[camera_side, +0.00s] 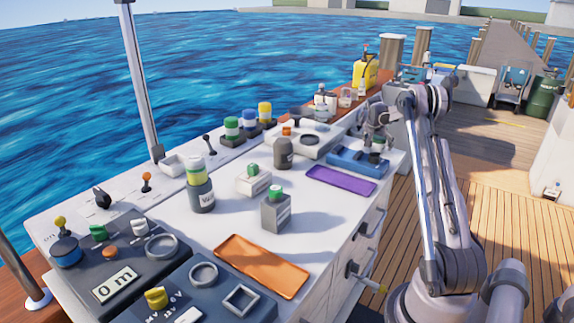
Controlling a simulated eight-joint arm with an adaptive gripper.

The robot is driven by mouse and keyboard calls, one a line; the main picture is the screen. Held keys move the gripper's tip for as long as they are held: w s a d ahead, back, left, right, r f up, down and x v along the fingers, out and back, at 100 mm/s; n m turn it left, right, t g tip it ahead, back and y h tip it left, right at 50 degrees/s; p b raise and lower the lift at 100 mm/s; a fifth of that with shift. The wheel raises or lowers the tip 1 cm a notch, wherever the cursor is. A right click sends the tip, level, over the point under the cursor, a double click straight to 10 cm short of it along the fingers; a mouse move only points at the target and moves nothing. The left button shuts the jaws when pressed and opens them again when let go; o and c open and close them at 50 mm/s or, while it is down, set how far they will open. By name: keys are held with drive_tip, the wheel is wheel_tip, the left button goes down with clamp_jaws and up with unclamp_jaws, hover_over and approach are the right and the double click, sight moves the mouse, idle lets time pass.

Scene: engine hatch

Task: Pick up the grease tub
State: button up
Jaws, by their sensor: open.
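No label readable here names the grease tub, so I cannot tell for certain which container it is. A small dark container with a green top (376,153) stands at the blue tray (345,162) on the right of the white counter. My gripper (377,132) points down just above that container, open. Whether the fingers reach around its top is too small to tell. Other containers are a grey square can with a green cap (276,213), a dark bottle with an orange cap (283,155) and a dark jar with a pale green and yellow top (201,193).
A purple mat (340,181) and an orange mat (262,266) lie bare on the counter (225,225). A white box with a green knob (253,181) stands mid-counter. Dark control panels (130,262) fill the front left. A yellow canister (365,72) stands at the back.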

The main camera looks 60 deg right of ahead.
drive_tip(key=shift+c, duration=0.3)
drive_tip(key=c, duration=1.3)
